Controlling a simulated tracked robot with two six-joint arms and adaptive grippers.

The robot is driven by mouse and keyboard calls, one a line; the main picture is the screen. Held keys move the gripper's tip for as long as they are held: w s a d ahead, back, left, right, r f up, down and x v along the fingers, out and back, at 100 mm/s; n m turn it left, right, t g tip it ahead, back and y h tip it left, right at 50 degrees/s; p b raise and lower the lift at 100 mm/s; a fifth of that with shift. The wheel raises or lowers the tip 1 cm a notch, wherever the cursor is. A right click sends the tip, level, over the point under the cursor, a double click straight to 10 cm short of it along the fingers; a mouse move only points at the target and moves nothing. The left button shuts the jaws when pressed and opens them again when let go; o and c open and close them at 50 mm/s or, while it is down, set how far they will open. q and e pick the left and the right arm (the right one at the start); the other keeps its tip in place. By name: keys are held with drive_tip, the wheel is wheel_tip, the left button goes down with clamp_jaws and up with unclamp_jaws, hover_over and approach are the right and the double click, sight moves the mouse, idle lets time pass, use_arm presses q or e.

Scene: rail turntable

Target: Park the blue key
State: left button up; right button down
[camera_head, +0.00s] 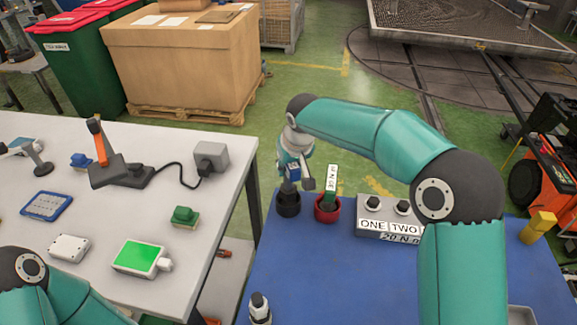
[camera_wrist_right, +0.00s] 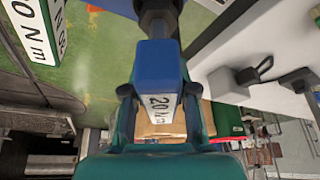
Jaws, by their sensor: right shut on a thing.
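My right gripper (camera_head: 297,172) is shut on the blue key (camera_wrist_right: 157,65), whose white end face reads 20 N m in the right wrist view. In the head view the blue key (camera_head: 293,173) shows as a small blue patch directly above a black cup (camera_head: 288,204). I cannot tell whether its lower end is inside that cup. A red cup (camera_head: 326,213) stands just right of it with a green key (camera_head: 331,182) upright in it, bearing a white label. The green key also shows in the right wrist view (camera_wrist_right: 28,28). My left gripper is out of view; only my left arm shows.
A grey box (camera_head: 375,229) marked ONE, TWO and 20 N m stands right of the cups on the blue table (camera_head: 310,270). A yellow block (camera_head: 539,226) is at the right. The white table (camera_head: 100,215) at left carries several devices.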

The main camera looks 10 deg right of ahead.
sight(289, 189)
drive_tip(key=shift+f, duration=0.15)
drive_tip(key=shift+f+b, duration=0.3)
drive_tip(key=shift+b, duration=0.15)
drive_tip(key=shift+f+b, duration=1.6)
drive_tip(key=shift+f, duration=0.4)
drive_tip(key=c, duration=0.8)
unclamp_jaws()
drive_tip(key=v, duration=1.2)
drive_tip(key=shift+w, duration=0.1)
